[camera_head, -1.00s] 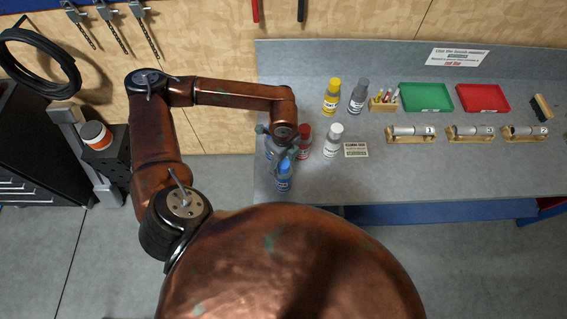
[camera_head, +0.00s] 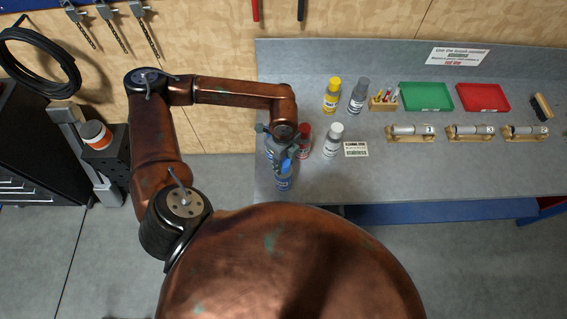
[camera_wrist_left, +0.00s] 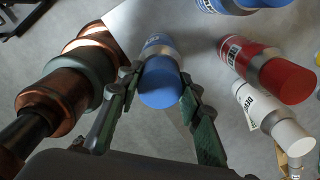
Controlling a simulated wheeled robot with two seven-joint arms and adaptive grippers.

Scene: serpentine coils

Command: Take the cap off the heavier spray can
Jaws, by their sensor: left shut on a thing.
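My left gripper (camera_wrist_left: 160,84) is shut on a blue cap (camera_wrist_left: 160,88), with one green finger on each side of it. A blue spray can (camera_wrist_left: 158,42) shows just beyond the cap in the wrist view; I cannot tell whether cap and can touch. In the head view this can (camera_head: 284,184) stands near the bench's left front, below my left gripper (camera_head: 284,155). Another blue can (camera_head: 269,148) is partly hidden behind the gripper. A red can (camera_head: 304,142) and a white-capped can (camera_head: 333,141) stand to the right. My right gripper is out of view.
A yellow can (camera_head: 331,95) and a grey can (camera_head: 357,96) stand behind. A pen holder (camera_head: 382,104), a green tray (camera_head: 426,96), a red tray (camera_head: 482,97) and cylinders in wooden cradles (camera_head: 410,138) lie to the right. The bench's right front is clear.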

